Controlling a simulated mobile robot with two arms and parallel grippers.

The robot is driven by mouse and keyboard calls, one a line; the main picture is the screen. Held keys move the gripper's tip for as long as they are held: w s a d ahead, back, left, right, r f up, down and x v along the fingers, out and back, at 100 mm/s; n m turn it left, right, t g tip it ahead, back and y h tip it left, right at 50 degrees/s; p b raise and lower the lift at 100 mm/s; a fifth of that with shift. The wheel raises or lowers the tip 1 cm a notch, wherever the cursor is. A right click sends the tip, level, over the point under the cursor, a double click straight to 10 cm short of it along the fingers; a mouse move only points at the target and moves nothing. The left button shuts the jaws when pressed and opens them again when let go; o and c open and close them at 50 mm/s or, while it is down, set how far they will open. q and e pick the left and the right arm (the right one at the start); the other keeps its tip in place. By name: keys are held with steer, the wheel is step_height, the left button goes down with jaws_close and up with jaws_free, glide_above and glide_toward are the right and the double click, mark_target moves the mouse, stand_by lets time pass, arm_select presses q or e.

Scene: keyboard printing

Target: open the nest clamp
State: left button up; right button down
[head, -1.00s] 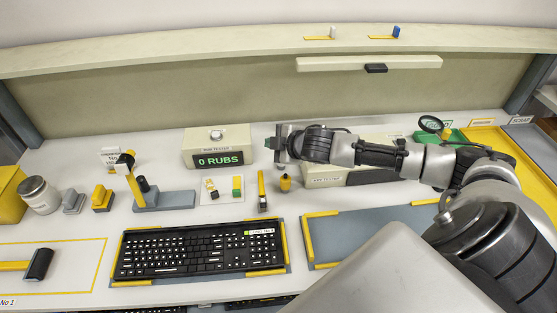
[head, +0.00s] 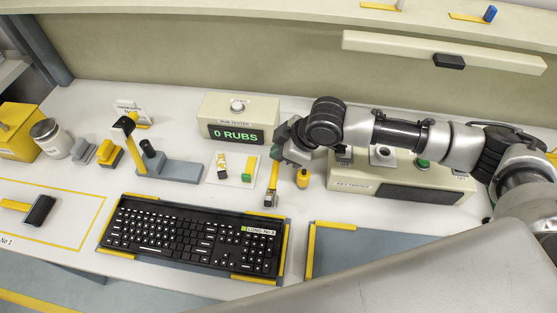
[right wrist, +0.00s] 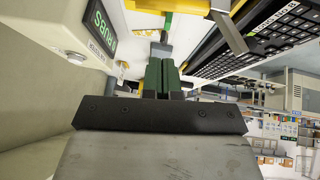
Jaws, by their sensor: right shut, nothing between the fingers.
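The keyboard (head: 190,238) lies in a nest with yellow edge strips (head: 285,250). A clamp with an upright yellow lever (head: 273,176) and a grey metal foot (head: 270,200) stands at the nest's back right corner. A yellow part with a metal piece, probably this clamp, shows at the top of the right wrist view (right wrist: 185,6). My right gripper (head: 284,146) is above and just behind the lever, apart from it. Its green fingers (right wrist: 162,76) are shut and empty. My left gripper is out of view.
The rub tester (head: 236,112), reading 0 RUBS, stands behind the clamp. A key tester (head: 350,178) sits under my right arm. An empty grey mat (head: 375,250) lies right of the keyboard.

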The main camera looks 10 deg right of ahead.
mark_target(274, 167)
steer(key=f, duration=0.3)
steer(key=w+f+p, duration=0.1)
steer(key=f, duration=0.1)
steer(key=shift+a+f, duration=0.1)
steer(key=shift+a, duration=0.15)
steer(key=shift+d+f, duration=0.15)
steer(key=shift+f, duration=0.3)
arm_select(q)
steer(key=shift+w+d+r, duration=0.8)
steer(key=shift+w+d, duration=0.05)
arm_select(e)
steer(key=shift+f, duration=0.1)
steer(key=shift+w+d+f, duration=0.1)
steer(key=shift+w+f, duration=0.25)
steer(key=shift+f, duration=0.4)
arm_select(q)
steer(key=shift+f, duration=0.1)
arm_select(e)
steer(key=shift+r, duration=0.15)
